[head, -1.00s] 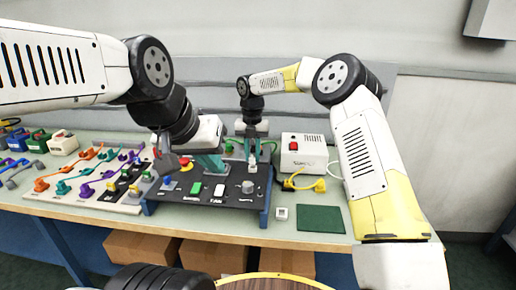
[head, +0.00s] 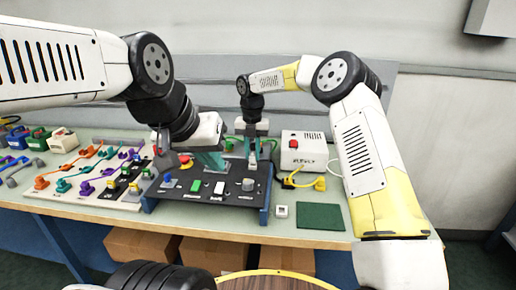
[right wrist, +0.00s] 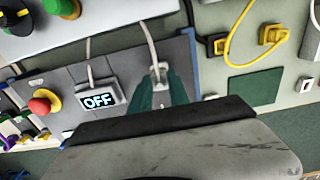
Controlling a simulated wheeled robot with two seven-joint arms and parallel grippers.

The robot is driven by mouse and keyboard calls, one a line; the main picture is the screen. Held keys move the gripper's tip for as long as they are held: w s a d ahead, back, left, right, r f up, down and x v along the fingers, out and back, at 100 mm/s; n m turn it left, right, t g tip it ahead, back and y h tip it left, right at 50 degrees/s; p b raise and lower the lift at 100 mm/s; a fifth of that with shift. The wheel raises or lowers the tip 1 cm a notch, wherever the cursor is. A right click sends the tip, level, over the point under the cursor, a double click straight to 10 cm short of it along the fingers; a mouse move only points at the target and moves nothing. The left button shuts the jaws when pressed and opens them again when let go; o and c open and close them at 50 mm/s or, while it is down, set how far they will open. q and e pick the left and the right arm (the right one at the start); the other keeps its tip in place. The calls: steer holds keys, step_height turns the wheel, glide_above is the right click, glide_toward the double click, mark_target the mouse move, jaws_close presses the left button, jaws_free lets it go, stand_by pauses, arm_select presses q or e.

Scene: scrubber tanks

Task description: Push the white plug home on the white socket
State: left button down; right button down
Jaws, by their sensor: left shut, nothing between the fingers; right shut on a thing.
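My right gripper (head: 254,148) reaches over the back of the dark control panel (head: 225,202) with its teal fingers pointing down. In the right wrist view, its fingers (right wrist: 160,92) are shut around a small white plug (right wrist: 160,70), whose pale cable rises away from it. The plug shows only as a small pale shape between the fingertips in the head view. The white socket cannot be made out, and I cannot tell whether the plug touches it.
An "OFF" display (right wrist: 99,100) is near the plug. A red button (head: 186,161) and a grey knob (head: 248,185) are on the panel. A white box (head: 302,149), yellow plugs (head: 303,183) and a green mat (head: 320,217) lie right. A connector board (head: 95,180) lies left.

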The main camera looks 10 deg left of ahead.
steer(key=shift+f, duration=0.8)
steer(key=c, duration=0.7)
jaws_free()
steer(key=shift+r, duration=0.1)
steer(key=shift+r, duration=4.2)
